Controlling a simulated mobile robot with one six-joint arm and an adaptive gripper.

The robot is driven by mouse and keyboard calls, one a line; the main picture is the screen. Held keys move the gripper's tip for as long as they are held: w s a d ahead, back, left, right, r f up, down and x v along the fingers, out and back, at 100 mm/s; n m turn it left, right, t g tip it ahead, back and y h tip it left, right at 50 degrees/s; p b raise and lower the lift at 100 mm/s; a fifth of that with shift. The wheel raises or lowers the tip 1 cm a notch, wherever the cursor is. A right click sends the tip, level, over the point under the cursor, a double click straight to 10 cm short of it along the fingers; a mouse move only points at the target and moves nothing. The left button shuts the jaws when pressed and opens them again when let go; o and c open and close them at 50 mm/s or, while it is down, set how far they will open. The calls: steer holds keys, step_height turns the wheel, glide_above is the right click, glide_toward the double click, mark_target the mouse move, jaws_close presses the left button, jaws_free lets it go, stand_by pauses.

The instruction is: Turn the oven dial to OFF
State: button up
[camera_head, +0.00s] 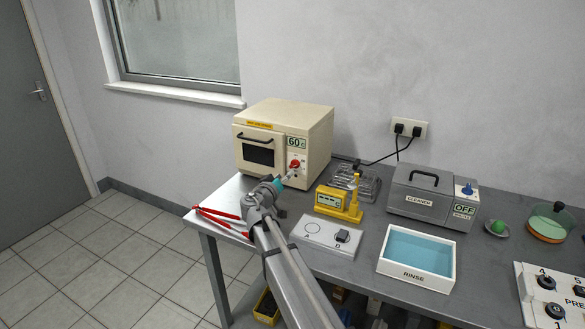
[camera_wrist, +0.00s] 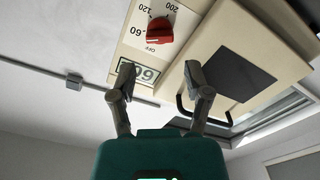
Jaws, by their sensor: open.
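The cream oven (camera_head: 290,125) stands at the table's back left, with its red dial (camera_head: 295,164) on the right of its front. In the wrist view the dial (camera_wrist: 160,30) shows at the top, amid the printed marks OFF, 60, 120 and 200. The oven's display (camera_head: 297,142) reads 60; it also shows in the wrist view (camera_wrist: 137,73). My gripper (camera_head: 287,181) is just in front of the oven's lower right front. In the wrist view its fingers (camera_wrist: 158,80) are apart and empty, with the dial beyond their tips.
A yellow device (camera_head: 330,200) and a white A/B plate (camera_head: 312,228) stand right of my arm. Red tongs (camera_head: 222,216) lie at the table's left edge. The cleaner (camera_head: 415,200) and RINSE tray (camera_head: 414,274) are further right.

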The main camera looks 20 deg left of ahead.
mark_target(293, 167)
steer(key=shift+w+d, duration=0.15)
steer(key=shift+w, duration=1.65)
steer(key=shift+w+d, duration=0.15)
steer(key=shift+w, duration=1.6)
steer(key=c, duration=0.9)
steer(key=shift+o, duration=0.2)
steer(key=shift+n, duration=0.5)
steer(key=n, duration=1.1)
